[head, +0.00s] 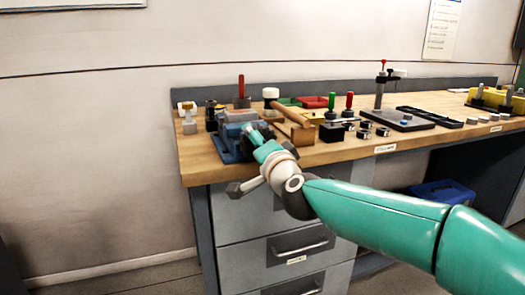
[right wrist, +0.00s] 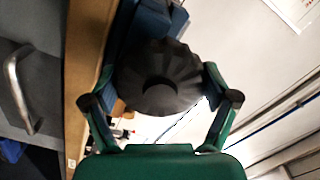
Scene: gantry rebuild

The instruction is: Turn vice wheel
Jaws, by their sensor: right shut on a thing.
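The blue vice (head: 230,140) stands at the left end of the wooden bench, near its front edge. My right gripper (head: 257,134) reaches it from the front right and covers part of it. In the right wrist view the dark ribbed vice wheel (right wrist: 160,88) sits between the two fingers of my right gripper (right wrist: 158,76), which is shut on it. The blue vice body (right wrist: 150,22) shows behind the wheel. In the head view the wheel is mostly hidden by my gripper. My left gripper is in neither view.
The wooden bench top (head: 345,150) holds a wooden mallet (head: 290,113), red and green trays, and red and green knobbed levers right of the vice. A dark plate with a stand (head: 398,118) lies farther right. Grey drawers (head: 275,215) are below; a blue crate (head: 442,193) is under the bench.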

